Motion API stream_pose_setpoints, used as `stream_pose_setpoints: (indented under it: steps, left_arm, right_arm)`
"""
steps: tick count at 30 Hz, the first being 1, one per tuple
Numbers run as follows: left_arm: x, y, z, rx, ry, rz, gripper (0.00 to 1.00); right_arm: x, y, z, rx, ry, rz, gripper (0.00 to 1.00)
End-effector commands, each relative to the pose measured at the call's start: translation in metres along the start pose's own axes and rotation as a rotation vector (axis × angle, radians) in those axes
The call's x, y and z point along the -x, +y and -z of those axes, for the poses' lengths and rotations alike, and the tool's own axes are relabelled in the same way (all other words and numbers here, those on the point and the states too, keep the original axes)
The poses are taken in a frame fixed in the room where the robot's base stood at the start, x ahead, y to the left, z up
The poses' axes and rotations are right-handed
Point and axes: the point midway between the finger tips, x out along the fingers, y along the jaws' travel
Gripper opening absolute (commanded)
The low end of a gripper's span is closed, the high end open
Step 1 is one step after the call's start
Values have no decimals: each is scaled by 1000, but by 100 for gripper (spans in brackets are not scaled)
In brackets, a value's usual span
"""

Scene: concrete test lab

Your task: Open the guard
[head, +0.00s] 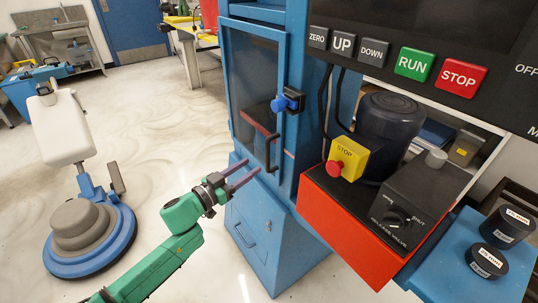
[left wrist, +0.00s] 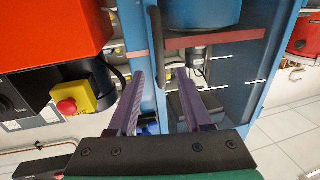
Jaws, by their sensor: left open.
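The guard (head: 247,75) is a clear panel in a blue frame on the front of the blue press cabinet; it looks closed. A black bar handle (head: 271,153) is on its lower right side, and a blue latch (head: 288,102) sits at its right edge. My left gripper (head: 249,174) is open and empty just in front of and below the handle. In the left wrist view the handle (left wrist: 156,38) appears in line with the gap between the purple fingers (left wrist: 161,80); contact cannot be told. My right gripper is out of view.
A control panel with RUN (head: 414,64) and STOP (head: 463,75) buttons is at right. Below it are a yellow stop box (head: 347,157) and a red-fronted unit (head: 340,226). A floor machine (head: 88,235) stands at left. The floor between it and the press is open.

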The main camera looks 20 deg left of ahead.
Motion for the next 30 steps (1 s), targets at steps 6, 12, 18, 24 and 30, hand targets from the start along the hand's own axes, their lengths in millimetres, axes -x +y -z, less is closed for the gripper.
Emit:
stream_pose_setpoints:
  steps: [6, 12, 18, 24, 30]
  left_arm:
    - [-54, -1, 2, 1, 3, 2, 50]
    - [-82, -1, 0, 0, 0, 2, 50]
    - [-84, 0, -1, 1, -2, 2, 50]
    - [-84, 0, -1, 1, -2, 2, 0]
    - [-84, -1, -1, 1, -2, 2, 0]
  right_arm:
    - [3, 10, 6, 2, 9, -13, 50]
    - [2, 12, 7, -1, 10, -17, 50]
    - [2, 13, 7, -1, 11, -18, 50]
    - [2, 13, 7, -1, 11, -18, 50]
    - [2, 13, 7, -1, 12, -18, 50]
